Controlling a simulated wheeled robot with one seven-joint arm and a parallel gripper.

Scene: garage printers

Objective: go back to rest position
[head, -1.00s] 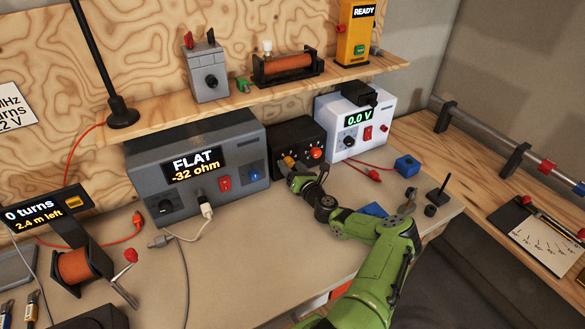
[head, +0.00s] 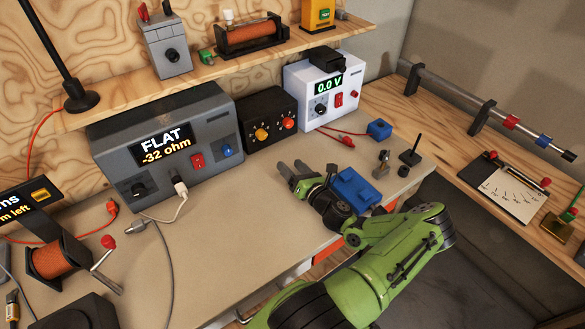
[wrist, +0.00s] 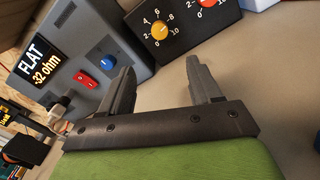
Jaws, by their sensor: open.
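My green arm reaches in from the lower right in the head view. My gripper (head: 290,170) is open and empty over the bench top, in front of the black box with a yellow and a red knob (head: 269,118). In the wrist view my gripper (wrist: 165,85) shows its two dark fingers spread apart with only bare bench between them. The fingers are clear of the black box and of the grey meter (head: 165,150), which reads FLAT, -32 ohm.
A white supply (head: 325,88) reads 0.0 V. A blue block (head: 355,188) lies close beside my wrist. A small blue box (head: 379,129) and a black stand (head: 410,157) are at the bench's right. A copper spool (head: 55,258) stands at left.

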